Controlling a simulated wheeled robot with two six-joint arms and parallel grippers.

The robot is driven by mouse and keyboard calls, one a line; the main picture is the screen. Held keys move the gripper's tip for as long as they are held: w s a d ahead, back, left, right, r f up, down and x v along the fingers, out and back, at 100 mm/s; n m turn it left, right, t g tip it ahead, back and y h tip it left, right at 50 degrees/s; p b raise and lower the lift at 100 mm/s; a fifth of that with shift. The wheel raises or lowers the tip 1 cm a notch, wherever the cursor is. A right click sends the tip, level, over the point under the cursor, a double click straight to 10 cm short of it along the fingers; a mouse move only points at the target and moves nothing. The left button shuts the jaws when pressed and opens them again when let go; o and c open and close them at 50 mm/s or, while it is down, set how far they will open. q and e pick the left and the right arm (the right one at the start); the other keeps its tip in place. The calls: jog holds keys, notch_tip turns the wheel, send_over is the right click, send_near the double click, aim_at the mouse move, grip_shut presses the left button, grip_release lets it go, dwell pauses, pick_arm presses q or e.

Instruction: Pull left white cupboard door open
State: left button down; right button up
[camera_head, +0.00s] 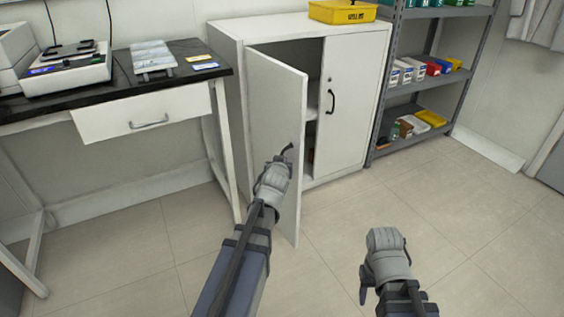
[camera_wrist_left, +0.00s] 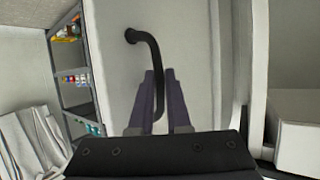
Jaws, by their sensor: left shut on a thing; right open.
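The white cupboard (camera_head: 225,95) stands against the wall with its left door (camera_head: 275,95) swung partly open toward me. Part of the dark inside and a shelf show through the gap. The right door (camera_head: 350,110) is closed, with a black handle. My left gripper (camera_head: 287,155) is at the left door's edge side, shut on that door's black handle (camera_wrist_left: 147,45). In the left wrist view the two fingers (camera_wrist_left: 158,100) sit either side of the handle's bar. My right gripper (camera_head: 385,245) is open and empty, low over the floor, apart from the cupboard.
A bench with a black top (camera_head: 175,78) and a drawer (camera_head: 145,115) stands close to the left of the open door. A grey shelf rack (camera_head: 385,110) stands right of the cupboard. A yellow bin (camera_head: 342,12) sits on top. The floor (camera_head: 330,225) in front is clear.

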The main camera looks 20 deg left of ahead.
pick_arm(q)
jog(key=shift+w+a, duration=0.1)
jog(key=c, duration=0.9)
grip_release()
jog(key=p+v, duration=0.3)
jog(key=v, duration=0.4)
jog(key=shift+s, duration=0.35)
pick_arm(e)
jog(key=r, duration=0.1)
jog(key=s+d+r, duration=0.1)
jog(key=r, duration=0.1)
jog(key=shift+s+d, duration=0.1)
jog(key=shift+d, duration=0.1)
pick_arm(q)
jog(key=shift+r, duration=0.1)
